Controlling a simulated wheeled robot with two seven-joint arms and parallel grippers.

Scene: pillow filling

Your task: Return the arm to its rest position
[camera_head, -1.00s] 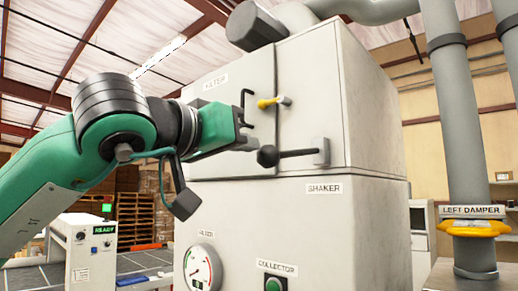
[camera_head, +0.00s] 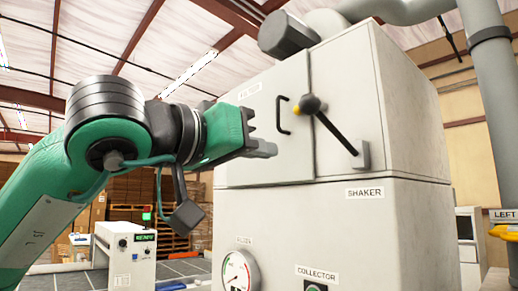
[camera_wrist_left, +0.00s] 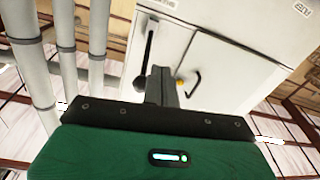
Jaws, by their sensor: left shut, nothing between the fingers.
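My left gripper (camera_head: 262,148) is shut and empty, in front of the filter cabinet's left side, to the left of and below the shaker lever's knob. It also shows in the wrist view, with its shut fingers (camera_wrist_left: 160,86) pointing toward the cabinet. My left arm (camera_head: 70,175) is raised and comes in from the left. The black shaker lever (camera_head: 337,133) slants up to the left from its mount, its knob overlapping the yellow latch (camera_head: 318,104) in the head view. The lever also shows in the wrist view (camera_wrist_left: 148,50). My right gripper is not in view.
The large pale cabinet (camera_head: 270,205) fills the centre, with a black door handle (camera_head: 283,115) near the gripper. A gauge (camera_head: 238,272) sits low on it. A white READY unit (camera_head: 127,255) stands at lower left. Grey ducts (camera_head: 490,90) rise at right.

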